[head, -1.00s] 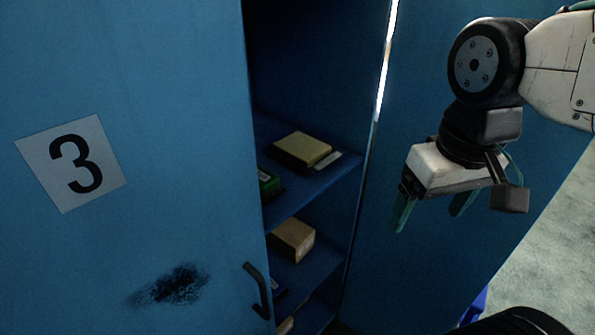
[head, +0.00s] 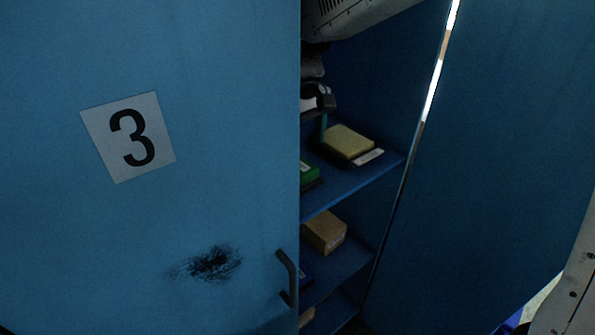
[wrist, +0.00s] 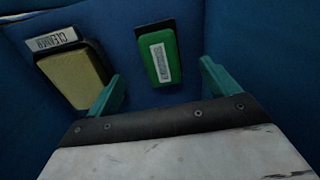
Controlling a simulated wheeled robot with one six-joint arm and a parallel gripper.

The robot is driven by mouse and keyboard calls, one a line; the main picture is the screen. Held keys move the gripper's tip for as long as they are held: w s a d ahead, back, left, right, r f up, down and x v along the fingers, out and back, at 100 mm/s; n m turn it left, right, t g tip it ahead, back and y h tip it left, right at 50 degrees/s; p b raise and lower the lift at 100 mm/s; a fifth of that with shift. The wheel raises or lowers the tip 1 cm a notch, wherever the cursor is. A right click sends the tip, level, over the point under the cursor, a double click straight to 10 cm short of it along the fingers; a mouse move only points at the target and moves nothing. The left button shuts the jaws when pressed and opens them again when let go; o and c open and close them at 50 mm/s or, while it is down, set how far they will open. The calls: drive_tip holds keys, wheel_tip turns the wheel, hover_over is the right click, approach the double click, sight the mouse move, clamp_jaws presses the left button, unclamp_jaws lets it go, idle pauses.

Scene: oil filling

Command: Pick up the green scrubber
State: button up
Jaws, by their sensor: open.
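The green scrubber (wrist: 162,55) lies on the blue cabinet shelf in the wrist view. It has a dark edge and a white label, and sits a little ahead of the gap between my fingers. In the head view a part of it (head: 309,172) shows past the door's edge. My gripper (wrist: 160,85) is open and empty, its two teal fingers spread. In the head view it is inside the cabinet above the shelf, mostly hidden behind the door.
A yellow scrubber (wrist: 75,75) with a "CLEANER" label lies left of the green one, close to my left finger. The blue door marked 3 (head: 200,220) hangs at the left. A cardboard box (head: 325,232) sits on the shelf below.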

sight(310, 180)
wheel_tip(310, 180, down, 7)
drive_tip(key=shift+f, duration=0.2)
drive_tip(key=c, duration=1.1)
